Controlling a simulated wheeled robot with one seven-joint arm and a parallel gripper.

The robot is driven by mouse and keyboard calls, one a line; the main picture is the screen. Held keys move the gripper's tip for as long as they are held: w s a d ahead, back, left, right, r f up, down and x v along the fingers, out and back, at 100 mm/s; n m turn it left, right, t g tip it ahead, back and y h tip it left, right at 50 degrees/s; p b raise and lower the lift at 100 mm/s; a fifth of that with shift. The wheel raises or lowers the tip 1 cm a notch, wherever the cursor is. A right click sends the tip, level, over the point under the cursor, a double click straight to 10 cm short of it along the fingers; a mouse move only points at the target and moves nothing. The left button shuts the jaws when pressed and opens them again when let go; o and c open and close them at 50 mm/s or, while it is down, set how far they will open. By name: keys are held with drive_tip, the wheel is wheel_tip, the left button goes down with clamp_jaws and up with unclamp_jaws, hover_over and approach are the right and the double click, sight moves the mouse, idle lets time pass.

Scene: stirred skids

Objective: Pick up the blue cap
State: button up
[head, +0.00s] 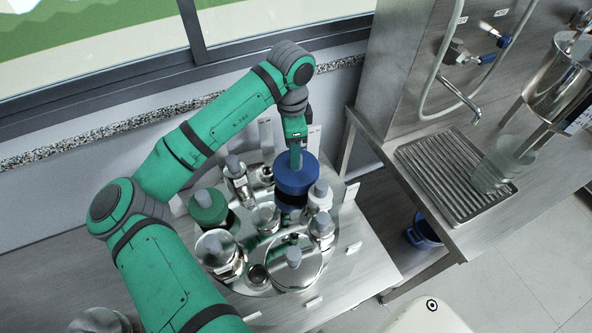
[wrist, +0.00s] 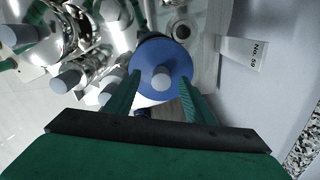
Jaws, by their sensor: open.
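The blue cap (head: 291,182) is a round disc with a grey knob on top, at the back right of the cluster of vessels. In the wrist view the blue cap (wrist: 165,58) lies ahead of my fingers, with its pale knob (wrist: 160,78) showing between them. My gripper (head: 296,153) is above the cap, pointing down, and the wrist view shows my gripper (wrist: 158,88) open, with one finger on each side of the knob. I see no finger closed on the knob. Whether the fingers touch the cap's top I cannot tell.
A green cap (head: 207,207) and several steel vessels with grey knobs stand close around on the steel table (head: 350,262). A sink counter with a ribbed drain tray (head: 455,175) and a clear beaker is at the right. A white tag (wrist: 243,53) stands near the cap.

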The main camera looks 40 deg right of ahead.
sight(296, 172)
drive_tip(key=shift+d+f, duration=0.25)
drive_tip(key=shift+f, duration=0.9)
drive_tip(key=shift+d+f, duration=0.2)
drive_tip(key=shift+f, duration=0.95)
clamp_jaws()
